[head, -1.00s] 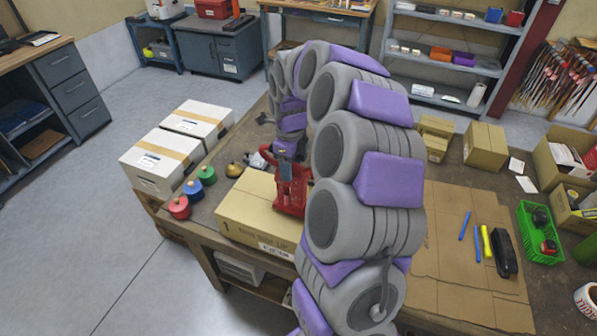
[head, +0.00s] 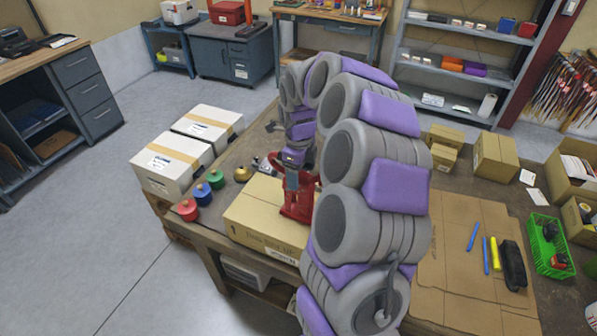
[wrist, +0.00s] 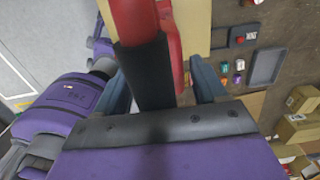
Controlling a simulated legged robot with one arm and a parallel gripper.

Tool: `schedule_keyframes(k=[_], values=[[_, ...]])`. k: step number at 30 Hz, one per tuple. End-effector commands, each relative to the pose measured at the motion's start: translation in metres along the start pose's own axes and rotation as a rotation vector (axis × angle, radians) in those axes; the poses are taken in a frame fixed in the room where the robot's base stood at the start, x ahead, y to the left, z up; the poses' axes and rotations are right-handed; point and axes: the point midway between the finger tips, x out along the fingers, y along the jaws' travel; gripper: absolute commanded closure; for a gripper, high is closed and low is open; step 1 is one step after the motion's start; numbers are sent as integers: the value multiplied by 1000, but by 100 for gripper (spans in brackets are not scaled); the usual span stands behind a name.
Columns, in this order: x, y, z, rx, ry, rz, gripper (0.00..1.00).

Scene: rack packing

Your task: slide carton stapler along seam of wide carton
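The carton stapler (head: 298,205) is red with a dark handle and stands on the right part of the wide carton (head: 253,208). In the wrist view, the red stapler (wrist: 172,20) and its black handle (wrist: 152,75) lie between the fingers of my gripper (wrist: 160,75). My gripper (head: 293,178) is closed around the handle from above. My arm hides the right end of the carton and part of the stapler. Whether the stapler's base touches the carton's seam cannot be told.
The carton sits at the left front edge of the workbench. Red (head: 188,209), blue (head: 202,194) and green (head: 216,179) rolls and a brass object (head: 242,174) stand to its left.

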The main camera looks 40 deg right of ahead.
Motion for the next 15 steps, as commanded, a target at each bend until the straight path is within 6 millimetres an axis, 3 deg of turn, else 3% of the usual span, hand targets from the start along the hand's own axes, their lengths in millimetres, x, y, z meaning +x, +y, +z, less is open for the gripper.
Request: schedule_keyframes(k=[4, 15], values=[[1, 0, 0, 0, 1, 2, 15], [-8, -1, 0, 1, 1, 2, 15]])
